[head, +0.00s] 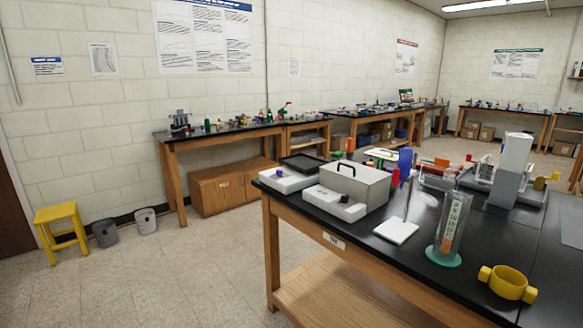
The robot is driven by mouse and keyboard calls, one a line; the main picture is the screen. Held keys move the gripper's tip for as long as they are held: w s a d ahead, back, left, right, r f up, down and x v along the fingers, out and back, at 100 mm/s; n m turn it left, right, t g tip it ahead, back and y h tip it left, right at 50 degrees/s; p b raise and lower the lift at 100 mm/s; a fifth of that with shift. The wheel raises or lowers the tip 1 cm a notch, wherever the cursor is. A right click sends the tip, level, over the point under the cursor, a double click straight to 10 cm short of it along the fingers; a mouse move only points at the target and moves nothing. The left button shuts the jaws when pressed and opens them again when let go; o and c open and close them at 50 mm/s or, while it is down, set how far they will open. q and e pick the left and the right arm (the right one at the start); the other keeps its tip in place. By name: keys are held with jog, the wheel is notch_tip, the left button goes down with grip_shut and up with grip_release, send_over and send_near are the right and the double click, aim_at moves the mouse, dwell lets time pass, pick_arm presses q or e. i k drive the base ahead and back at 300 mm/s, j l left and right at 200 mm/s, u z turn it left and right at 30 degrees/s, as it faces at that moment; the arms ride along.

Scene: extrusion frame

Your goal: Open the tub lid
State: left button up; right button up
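A pale grey box-shaped tub (367,190) stands near the left end of the black-topped bench. Its flat lid (365,174) carries a black arched handle (346,168) and looks shut. The inside of the tub is hidden. I cannot tell for sure that this is the task's tub, since no label is readable. Neither of my grippers is in view.
White trays (322,202) sit directly in front of and left of the tub. A clear cylinder on a green base (443,257), a white plate (396,231) and a yellow two-handled ring (508,283) stand to the right. Open floor (180,265) lies left of the bench.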

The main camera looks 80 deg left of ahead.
aim_at(367, 176)
jog(key=u, duration=2.25)
jog(key=i+j+z, duration=0.2)
jog(key=z, duration=0.15)
jog(key=i+j+z, duration=0.3)
jog(key=j+z, duration=0.35)
jog(key=j, duration=0.1)
